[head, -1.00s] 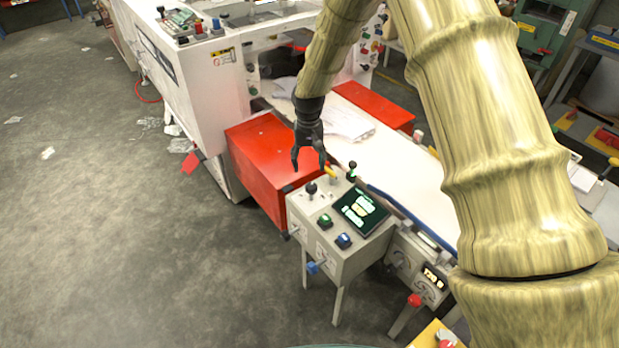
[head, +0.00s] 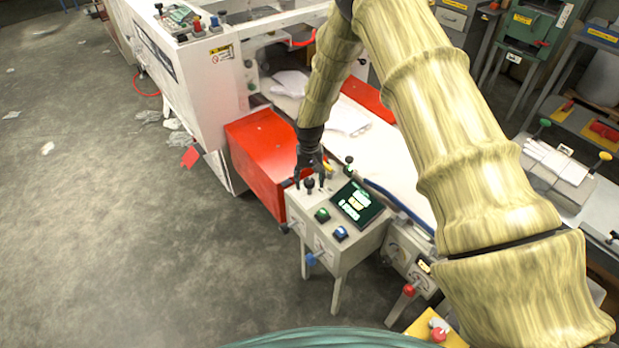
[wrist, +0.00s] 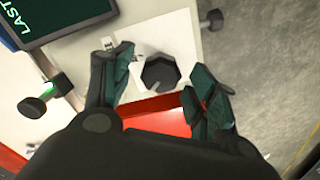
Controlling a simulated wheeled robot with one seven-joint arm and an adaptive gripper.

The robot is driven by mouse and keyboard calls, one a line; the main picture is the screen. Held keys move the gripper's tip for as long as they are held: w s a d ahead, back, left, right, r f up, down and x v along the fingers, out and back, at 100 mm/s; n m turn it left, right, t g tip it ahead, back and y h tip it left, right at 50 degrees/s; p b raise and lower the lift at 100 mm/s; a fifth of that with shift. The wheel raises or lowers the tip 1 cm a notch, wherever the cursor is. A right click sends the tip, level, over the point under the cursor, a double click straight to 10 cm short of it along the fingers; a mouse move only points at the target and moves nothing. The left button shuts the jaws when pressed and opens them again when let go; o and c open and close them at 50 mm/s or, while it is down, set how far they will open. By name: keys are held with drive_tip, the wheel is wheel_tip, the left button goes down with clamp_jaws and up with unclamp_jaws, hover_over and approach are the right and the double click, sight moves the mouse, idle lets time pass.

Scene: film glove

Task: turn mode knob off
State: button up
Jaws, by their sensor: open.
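A dark round knob (wrist: 160,73) with a light pointer mark sits on the pale control box (head: 352,257). In the wrist view it lies between the two open fingers of my gripper (wrist: 158,90), with space showing on both sides. In the head view my gripper (head: 311,182) points down over the back left of the box top, and the knob (head: 309,184) shows between its fingers. I cannot make out any label that names the knob's mode.
The box also bears a dark screen (head: 357,202), a green button (head: 322,215), a blue button (head: 341,233) and a small green-topped lever (head: 349,162). Open floor lies to the left.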

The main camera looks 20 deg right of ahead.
drive_tip(key=shift+s+f, duration=0.1)
drive_tip(key=c, duration=1)
drive_tip(key=shift+c, duration=0.2)
drive_tip(key=shift+f, duration=0.1)
drive_tip(key=n+b, duration=0.3)
drive_tip(key=n, duration=0.1)
drive_tip(key=shift+f+n, duration=0.1)
drive_tip(key=shift+n, duration=0.3)
drive_tip(key=n+b, duration=0.1)
drive_tip(key=n, duration=0.2)
drive_tip(key=shift+n+b, duration=0.75)
drive_tip(key=shift+n, duration=1.25)
drive_tip(key=shift+r, duration=0.2)
